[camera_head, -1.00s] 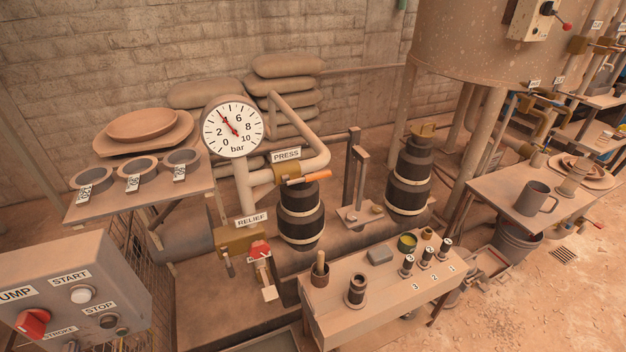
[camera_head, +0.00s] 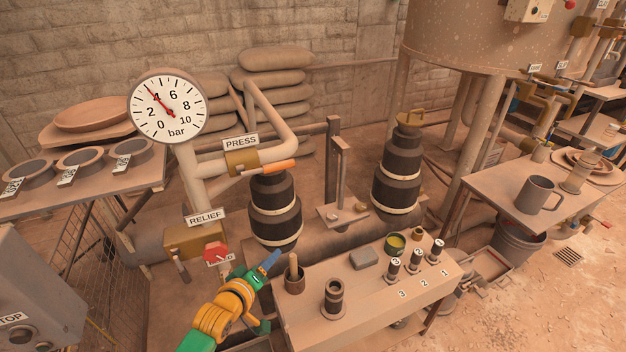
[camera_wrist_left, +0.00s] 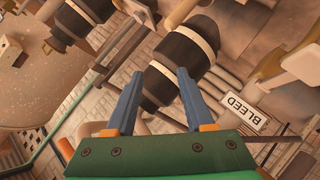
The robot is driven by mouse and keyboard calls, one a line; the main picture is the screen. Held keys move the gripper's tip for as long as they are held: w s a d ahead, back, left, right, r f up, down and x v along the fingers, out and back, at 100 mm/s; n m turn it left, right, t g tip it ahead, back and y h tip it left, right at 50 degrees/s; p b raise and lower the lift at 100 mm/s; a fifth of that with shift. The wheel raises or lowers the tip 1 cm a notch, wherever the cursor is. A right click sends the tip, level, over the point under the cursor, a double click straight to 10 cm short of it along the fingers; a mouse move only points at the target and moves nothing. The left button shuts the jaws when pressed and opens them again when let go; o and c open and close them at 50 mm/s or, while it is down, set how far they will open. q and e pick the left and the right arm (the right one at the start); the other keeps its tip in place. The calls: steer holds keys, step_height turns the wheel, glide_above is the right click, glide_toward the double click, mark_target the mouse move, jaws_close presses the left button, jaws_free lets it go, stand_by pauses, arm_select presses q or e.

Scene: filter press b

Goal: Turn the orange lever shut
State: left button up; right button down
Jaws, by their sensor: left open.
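The orange lever (camera_head: 268,167) sticks out to the right from a brass valve (camera_head: 242,162) under the PRESS sign (camera_head: 240,142), and lies nearly level along the grey pipe. My left gripper (camera_head: 273,257) is below it, in front of the black vessel (camera_head: 274,205) and beside the near bench, well apart from the lever. In the left wrist view its two blue fingers (camera_wrist_left: 160,72) are spread with nothing held between them, and a black banded vessel lies beyond. My right gripper is not in view.
The gauge (camera_head: 168,106) reads about 4 bar. A red knob (camera_head: 215,252) sits below the RELIEF sign (camera_head: 206,216). A BLEED sign (camera_wrist_left: 248,112) shows in the left wrist view.

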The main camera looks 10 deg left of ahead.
arm_select(q)
steer(key=w+r+n+t+h+b, duration=0.1)
steer(key=w+r+n+t+b, duration=0.2)
steer(key=r, duration=1)
steer(key=n+t+h, duration=0.2)
steer(key=t, duration=0.1)
glide_toward(275, 170)
steer(key=w, duration=0.4)
steer(key=x, duration=0.4)
steer(key=p+x, duration=0.1)
steer(key=x, duration=0.2)
steer(key=shift+s+d+r, duration=0.15)
steer(key=shift+d+r, duration=0.1)
steer(key=shift+d, duration=0.15)
steer(key=shift+w+d, duration=0.1)
steer(key=shift+w, duration=0.25)
jaws_close()
